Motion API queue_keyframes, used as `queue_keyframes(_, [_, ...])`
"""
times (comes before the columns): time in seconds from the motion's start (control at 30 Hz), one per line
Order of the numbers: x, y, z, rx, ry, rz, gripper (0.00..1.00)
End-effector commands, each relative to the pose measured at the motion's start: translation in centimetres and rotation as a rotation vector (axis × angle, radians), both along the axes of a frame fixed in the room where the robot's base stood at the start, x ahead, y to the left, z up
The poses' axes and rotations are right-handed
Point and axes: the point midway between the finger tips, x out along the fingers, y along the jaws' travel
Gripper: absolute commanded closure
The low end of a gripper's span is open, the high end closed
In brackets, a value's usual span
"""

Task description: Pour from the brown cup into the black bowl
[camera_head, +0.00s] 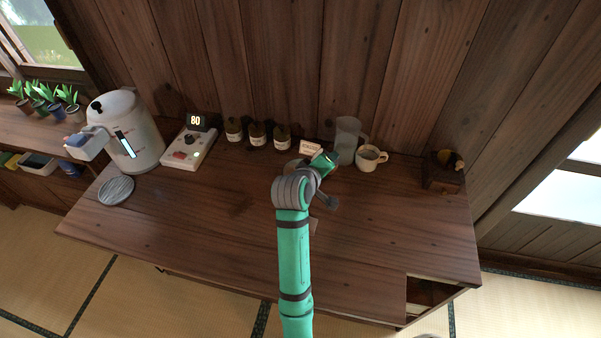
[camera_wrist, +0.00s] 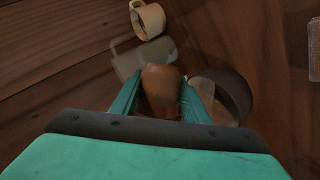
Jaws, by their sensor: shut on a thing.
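My gripper (camera_wrist: 166,86) is shut on the brown cup (camera_wrist: 160,80), which sits between the teal fingers in the wrist view. The cup's inside and its exact tilt cannot be made out. The black bowl (camera_wrist: 241,90) shows as a dark round shape just right of the right finger, partly covered by it. In the head view my gripper (camera_head: 326,164) is over the back middle of the table, and my arm hides the cup and most of the bowl's area.
A clear pitcher (camera_head: 348,137) and a cream mug (camera_head: 370,158) stand just right of my gripper. Several dark jars (camera_head: 257,133) and a small sign (camera_head: 309,147) line the back. A dark box (camera_head: 441,172) is at right, a white kettle (camera_head: 130,135) at left. The front table is clear.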

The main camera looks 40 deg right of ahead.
Motion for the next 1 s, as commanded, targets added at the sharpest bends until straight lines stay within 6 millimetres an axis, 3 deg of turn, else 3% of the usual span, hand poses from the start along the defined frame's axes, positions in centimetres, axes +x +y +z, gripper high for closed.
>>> queue_keyframes(1.0, [0.16,0.12,-0.74,-0.075,0.118,0.001,0.84])
